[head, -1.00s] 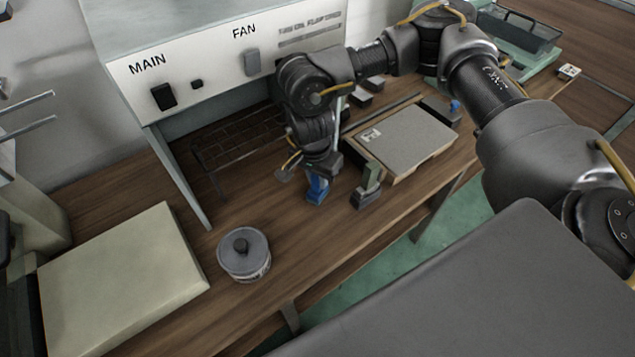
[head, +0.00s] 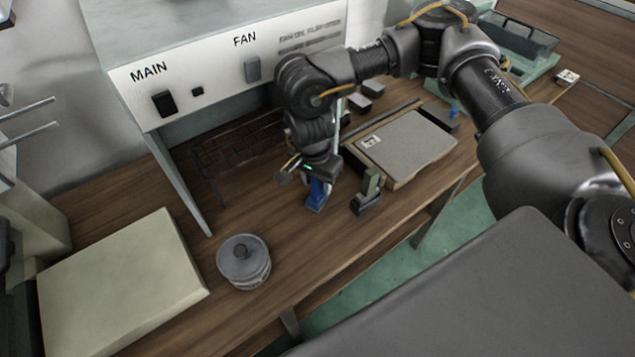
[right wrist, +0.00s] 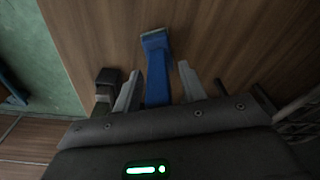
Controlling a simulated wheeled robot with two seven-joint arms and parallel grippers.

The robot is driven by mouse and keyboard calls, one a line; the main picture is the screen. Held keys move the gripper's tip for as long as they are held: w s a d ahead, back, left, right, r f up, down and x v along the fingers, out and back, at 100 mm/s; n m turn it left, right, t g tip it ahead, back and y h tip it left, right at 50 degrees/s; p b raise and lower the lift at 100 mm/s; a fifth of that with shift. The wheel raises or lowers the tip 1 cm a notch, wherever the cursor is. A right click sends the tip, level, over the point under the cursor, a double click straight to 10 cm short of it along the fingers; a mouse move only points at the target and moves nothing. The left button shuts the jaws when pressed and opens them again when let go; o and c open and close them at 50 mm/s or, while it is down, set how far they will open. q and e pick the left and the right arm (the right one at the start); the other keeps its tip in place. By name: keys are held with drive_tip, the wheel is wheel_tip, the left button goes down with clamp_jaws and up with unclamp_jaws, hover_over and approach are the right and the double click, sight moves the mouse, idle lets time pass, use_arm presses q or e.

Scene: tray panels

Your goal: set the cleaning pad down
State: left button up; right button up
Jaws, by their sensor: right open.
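The cleaning pad appears to be the blue piece (head: 316,197) on the wooden bench, below my right gripper (head: 312,183) in the head view. In the right wrist view the same blue piece (right wrist: 156,72), with a pale grey-green end, lies between the two fingers of the right gripper (right wrist: 158,88). The fingers are open, with a gap visible on each side of it. Its upper part is hidden by the gripper in the head view. My left gripper is not in view.
A green block with a dark base (head: 367,195) stands just right of the right gripper. A grey-topped tray panel (head: 408,145) lies beyond it. A dark wire rack (head: 232,150) is behind left, under the hood. A round lidded tin (head: 243,262) stands front left, with bare bench between.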

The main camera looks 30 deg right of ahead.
sight(314, 199)
drive_tip(key=r, duration=0.5)
drive_tip(key=shift+s+a+r, duration=0.15)
drive_tip(key=shift+a+r, duration=0.15)
drive_tip(key=shift+r, duration=0.1)
drive_tip(key=r, duration=0.4)
drive_tip(key=shift+s+a+b, duration=0.15)
drive_tip(key=shift+a+b, duration=0.05)
drive_tip(key=shift+b, duration=0.15)
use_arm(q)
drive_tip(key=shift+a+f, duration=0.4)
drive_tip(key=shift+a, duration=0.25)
use_arm(e)
drive_tip(key=shift+a+r, duration=0.1)
drive_tip(key=shift+r, duration=0.45)
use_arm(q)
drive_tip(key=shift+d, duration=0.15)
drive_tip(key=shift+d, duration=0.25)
